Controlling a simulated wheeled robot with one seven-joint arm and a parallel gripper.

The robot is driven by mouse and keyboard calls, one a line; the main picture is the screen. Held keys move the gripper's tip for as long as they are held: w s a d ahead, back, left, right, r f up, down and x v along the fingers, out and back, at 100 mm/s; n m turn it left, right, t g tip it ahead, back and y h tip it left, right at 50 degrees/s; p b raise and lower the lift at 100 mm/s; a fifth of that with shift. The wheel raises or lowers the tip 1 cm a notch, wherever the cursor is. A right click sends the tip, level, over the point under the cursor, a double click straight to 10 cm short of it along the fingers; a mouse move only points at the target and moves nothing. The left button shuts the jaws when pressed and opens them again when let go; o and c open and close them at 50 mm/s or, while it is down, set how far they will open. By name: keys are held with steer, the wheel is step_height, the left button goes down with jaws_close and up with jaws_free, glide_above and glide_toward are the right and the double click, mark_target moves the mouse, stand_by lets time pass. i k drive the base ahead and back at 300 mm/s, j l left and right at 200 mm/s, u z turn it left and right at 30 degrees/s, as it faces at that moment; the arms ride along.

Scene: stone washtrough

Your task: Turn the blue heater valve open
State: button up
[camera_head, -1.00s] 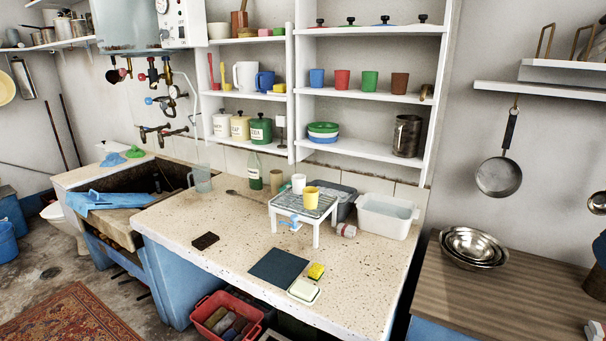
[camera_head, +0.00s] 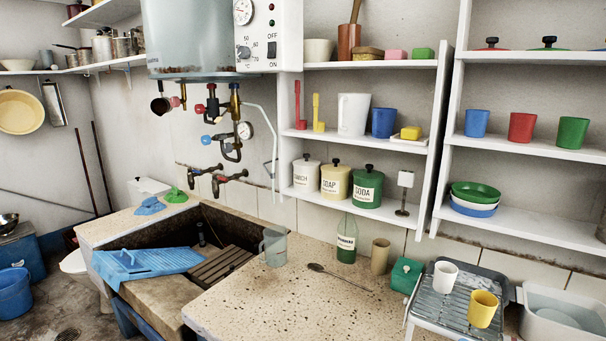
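The water heater (camera_head: 192,35) hangs on the wall at the upper left, with pipes and valves below it. A small blue knob (camera_head: 206,140), which looks like the blue heater valve, sits on the left of the lower pipework. A red knob (camera_head: 199,108) sits a little above it. The blue knob is too small to tell how far it is turned. My gripper is not in view.
Below the valves are two wall taps (camera_head: 228,178) over the stone trough (camera_head: 170,290), with a blue washboard (camera_head: 148,262) across it. A clear jug (camera_head: 274,247) and green bottle (camera_head: 347,240) stand on the speckled counter (camera_head: 270,305). Shelves (camera_head: 370,65) are at right.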

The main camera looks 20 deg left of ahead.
mark_target(206, 139)
steer(key=i+j+z, duration=0.15)
steer(key=j, duration=3.05)
steer(key=i+j+z, duration=0.15)
steer(key=j, duration=3.05)
